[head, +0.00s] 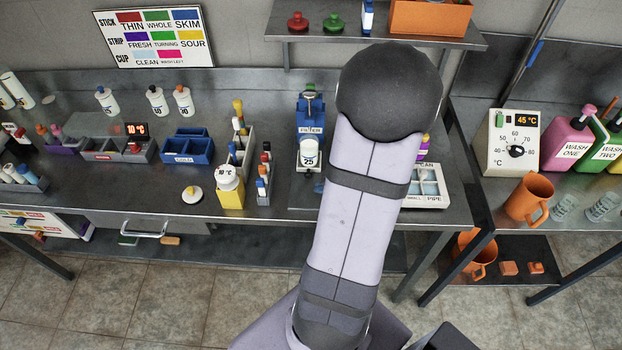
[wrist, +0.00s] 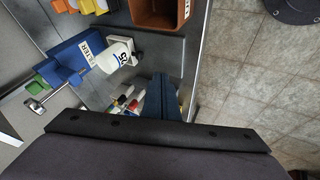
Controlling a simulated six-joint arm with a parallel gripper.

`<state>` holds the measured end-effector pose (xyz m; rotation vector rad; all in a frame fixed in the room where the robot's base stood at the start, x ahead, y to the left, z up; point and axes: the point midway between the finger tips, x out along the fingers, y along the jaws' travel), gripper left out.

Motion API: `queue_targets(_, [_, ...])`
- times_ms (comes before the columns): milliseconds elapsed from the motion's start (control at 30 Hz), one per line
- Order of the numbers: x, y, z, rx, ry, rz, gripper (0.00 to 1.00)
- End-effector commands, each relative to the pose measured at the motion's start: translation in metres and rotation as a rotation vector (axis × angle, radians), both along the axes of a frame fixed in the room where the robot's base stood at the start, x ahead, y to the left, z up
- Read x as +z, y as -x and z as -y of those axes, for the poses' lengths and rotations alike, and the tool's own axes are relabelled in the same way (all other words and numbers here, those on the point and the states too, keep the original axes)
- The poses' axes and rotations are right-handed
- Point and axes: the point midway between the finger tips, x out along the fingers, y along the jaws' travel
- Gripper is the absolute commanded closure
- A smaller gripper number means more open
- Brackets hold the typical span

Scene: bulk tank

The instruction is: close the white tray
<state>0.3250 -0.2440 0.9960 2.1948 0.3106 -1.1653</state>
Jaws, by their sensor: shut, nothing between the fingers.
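A white tray with pale compartments (head: 433,199) sits on the bench right of my arm in the head view. Its left part is hidden behind my arm. A second white tray-like box (head: 42,222) with a coloured label juts out below the bench's front edge at the far left. I cannot tell which one the task means. My gripper (wrist: 161,78) shows in the wrist view as dark blue fingers, shut and empty, over the bench. In the head view it is hidden behind my arm.
A blue filter stand (head: 311,118) with a white cup (head: 309,153) stands left of my arm. An orange mug (head: 530,198) stands right.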

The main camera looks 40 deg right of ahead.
Motion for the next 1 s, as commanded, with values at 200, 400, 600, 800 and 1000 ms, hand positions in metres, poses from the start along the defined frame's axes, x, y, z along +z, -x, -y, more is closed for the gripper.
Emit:
queue_targets(200, [-0.005, -0.002, 0.001, -0.004, -0.002, 0.0, 1.0])
queue_targets(400, [-0.022, -0.014, 0.002, -0.002, -0.003, -0.002, 1.0])
queue_targets(600, [-0.051, -0.034, 0.004, -0.002, -0.003, -0.002, 1.0])
queue_targets(800, [-0.08, -0.056, 0.008, -0.002, -0.003, -0.002, 1.0])
queue_targets(1000, [-0.08, -0.073, 0.025, -0.005, 0.0, -0.001, 1.0])
